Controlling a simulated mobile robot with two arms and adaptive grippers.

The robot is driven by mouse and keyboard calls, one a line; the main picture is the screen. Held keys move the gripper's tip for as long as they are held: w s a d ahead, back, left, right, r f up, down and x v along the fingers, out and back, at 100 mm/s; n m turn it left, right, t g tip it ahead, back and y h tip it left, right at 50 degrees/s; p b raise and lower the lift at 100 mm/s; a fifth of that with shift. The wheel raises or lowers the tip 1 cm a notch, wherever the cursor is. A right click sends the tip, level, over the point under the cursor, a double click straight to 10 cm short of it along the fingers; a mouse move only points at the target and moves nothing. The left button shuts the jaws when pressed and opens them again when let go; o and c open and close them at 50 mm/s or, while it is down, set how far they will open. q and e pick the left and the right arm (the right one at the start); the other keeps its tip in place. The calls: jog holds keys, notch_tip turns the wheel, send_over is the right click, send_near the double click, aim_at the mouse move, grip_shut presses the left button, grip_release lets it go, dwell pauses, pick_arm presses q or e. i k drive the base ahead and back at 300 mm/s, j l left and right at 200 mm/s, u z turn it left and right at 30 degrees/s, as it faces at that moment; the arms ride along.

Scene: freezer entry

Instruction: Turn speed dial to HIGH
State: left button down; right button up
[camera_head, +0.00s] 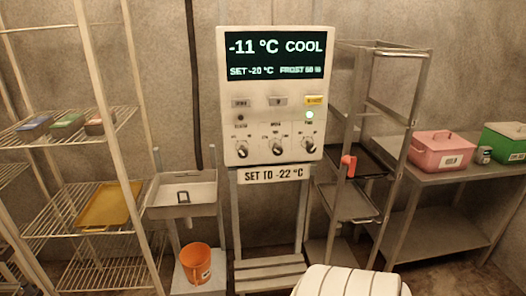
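A pale control panel (272,168) stands upright on a post in the middle of the head view. Its dark display (276,57) reads "-11 °C COOL", "SET -20 °C" and a frost figure that is hard to read. Three dark knobs sit in a row: a left dial (242,149), a middle dial (277,147) and a right dial (309,145). Their labels are too small to tell surely which is speed, and pointer settings are unclear. Neither gripper is in view.
A sign (274,174) under the panel reads "SET TO -22 °C". Wire shelves stand left, beside a small basin (183,193) and orange bucket (195,263). A metal rack (375,130) with a red part (348,163) stands right. A white ribbed object (350,283) is at the bottom.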

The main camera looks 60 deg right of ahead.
aim_at(277, 150)
jog(key=z, duration=2.15)
